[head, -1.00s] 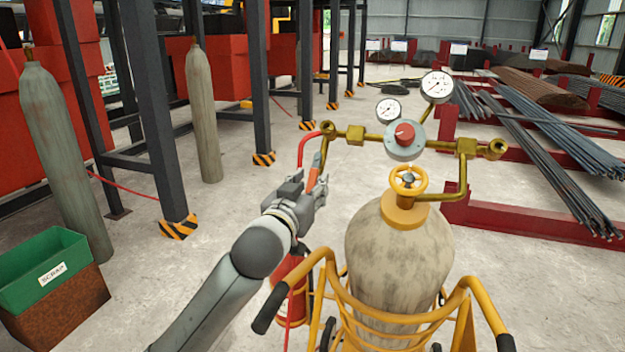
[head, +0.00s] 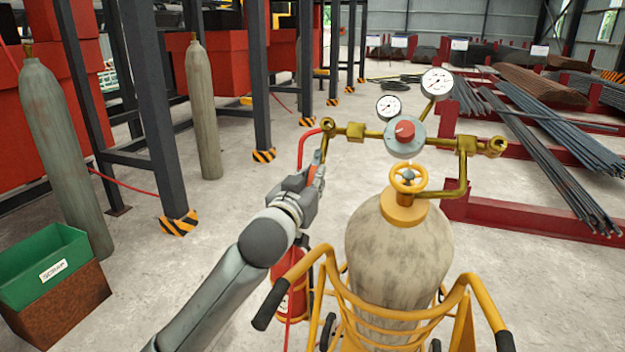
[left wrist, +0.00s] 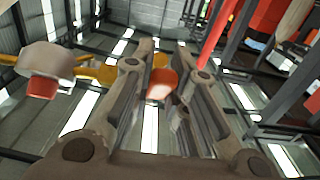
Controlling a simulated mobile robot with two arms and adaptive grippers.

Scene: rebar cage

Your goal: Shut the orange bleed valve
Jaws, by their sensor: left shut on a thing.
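The orange bleed valve (head: 318,173) hangs below the left end of the brass manifold (head: 355,132), with its lever pointing roughly downward. My left gripper (head: 311,180) is at the lever and shut on it, covering much of it in the head view. In the left wrist view the orange lever (left wrist: 162,84) sits between the two fingers. The exact angle of the lever is hard to tell. My right gripper is not in view.
The gas cylinder (head: 398,260) stands in a yellow trolley (head: 470,285) right of my arm. A yellow handwheel (head: 408,179), red-knobbed regulator (head: 404,134) and two gauges (head: 437,82) are nearby. A red hose (head: 301,148) runs close behind my gripper. A fire extinguisher (head: 291,290) is below.

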